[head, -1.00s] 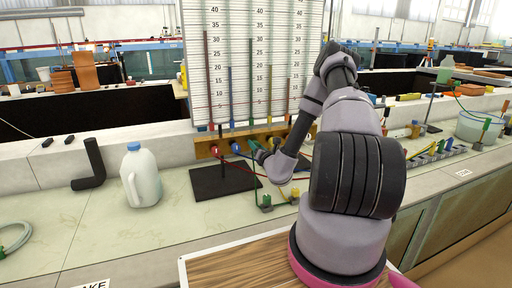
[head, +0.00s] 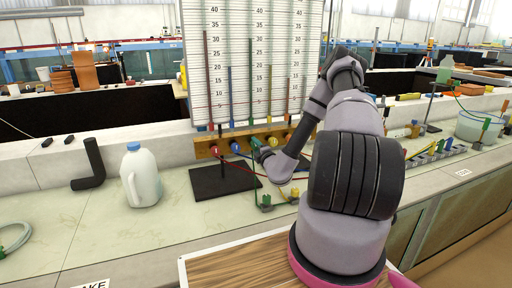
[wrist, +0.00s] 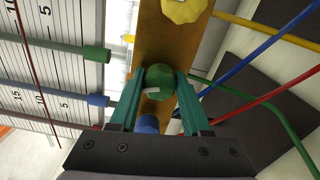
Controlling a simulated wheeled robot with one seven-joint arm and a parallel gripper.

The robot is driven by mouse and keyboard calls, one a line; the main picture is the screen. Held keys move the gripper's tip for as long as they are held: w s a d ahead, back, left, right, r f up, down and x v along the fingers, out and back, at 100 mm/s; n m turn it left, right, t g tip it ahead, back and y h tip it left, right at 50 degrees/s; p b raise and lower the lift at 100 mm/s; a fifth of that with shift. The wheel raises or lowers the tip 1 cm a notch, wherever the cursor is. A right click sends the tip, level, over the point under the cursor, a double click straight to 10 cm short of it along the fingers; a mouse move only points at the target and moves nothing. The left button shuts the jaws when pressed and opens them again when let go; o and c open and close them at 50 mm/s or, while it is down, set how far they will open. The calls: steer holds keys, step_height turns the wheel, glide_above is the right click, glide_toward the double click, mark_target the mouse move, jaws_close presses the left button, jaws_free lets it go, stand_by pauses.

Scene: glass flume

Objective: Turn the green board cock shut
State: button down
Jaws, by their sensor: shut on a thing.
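The green board cock (wrist: 160,76) is a round green knob on the wooden strip, with a small white mark across its face. My gripper (wrist: 157,84) has a finger on each side of this knob and is shut on it. In the head view the green cock (head: 255,143) shows only in small part, as my gripper (head: 261,150) and wrist reach it from the right and hide most of it.
The yellow cock (wrist: 185,9) and blue cock (wrist: 147,124) flank the green one closely. The red cock (head: 214,151) is farther left. The scaled board (head: 255,60) rises behind. Coloured tubes hang over a black plate (head: 215,181). A plastic jug (head: 143,180) stands left.

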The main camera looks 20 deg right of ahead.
steer(key=shift+f+m, duration=0.1)
steer(key=shift+m, duration=1.8)
steer(key=shift+s, duration=0.1)
steer(key=shift+c, duration=1.9)
jaws_free()
steer(key=s, duration=1)
steer(key=shift+s, duration=0.35)
